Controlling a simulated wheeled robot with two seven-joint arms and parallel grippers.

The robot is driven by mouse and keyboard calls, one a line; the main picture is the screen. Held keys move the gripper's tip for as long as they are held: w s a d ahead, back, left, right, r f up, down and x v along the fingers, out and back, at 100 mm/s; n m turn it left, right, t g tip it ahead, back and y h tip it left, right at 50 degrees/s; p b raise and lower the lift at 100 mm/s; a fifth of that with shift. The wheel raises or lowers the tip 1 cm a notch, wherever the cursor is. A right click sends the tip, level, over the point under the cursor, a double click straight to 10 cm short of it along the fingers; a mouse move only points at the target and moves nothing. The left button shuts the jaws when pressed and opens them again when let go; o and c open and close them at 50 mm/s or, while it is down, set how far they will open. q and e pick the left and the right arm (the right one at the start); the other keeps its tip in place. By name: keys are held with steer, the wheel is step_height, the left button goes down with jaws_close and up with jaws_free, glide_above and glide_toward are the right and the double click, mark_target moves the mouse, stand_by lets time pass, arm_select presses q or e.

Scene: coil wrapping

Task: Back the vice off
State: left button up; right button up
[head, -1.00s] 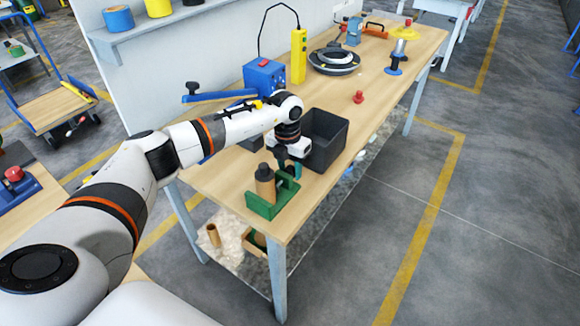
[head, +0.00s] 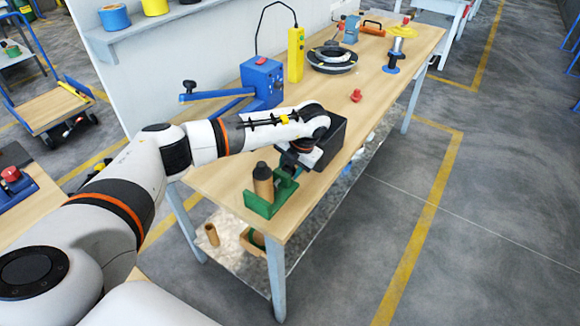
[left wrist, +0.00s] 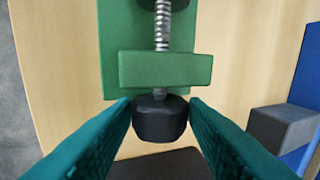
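The green vice (head: 259,205) stands on the near end of the wooden bench. A brown cylinder with a dark top (head: 263,184) stands upright at it. In the left wrist view the vice's green block (left wrist: 165,70) has a grey screw (left wrist: 162,28) running through it and a black knob (left wrist: 160,119) at its near end. My left gripper (left wrist: 160,103) is open, its two teal fingers on either side of the knob with slim gaps. In the head view this gripper (head: 290,163) is at the vice's far side, partly hidden by my wrist. My right gripper is not in view.
A dark bin (head: 333,145) stands just beyond my left wrist.

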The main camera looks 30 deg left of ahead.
arm_select(q)
steer(key=o, duration=0.3)
steer(key=shift+r, duration=0.15)
steer(key=b+v, duration=0.2)
steer(key=v, duration=1)
steer(key=shift+b, duration=0.4)
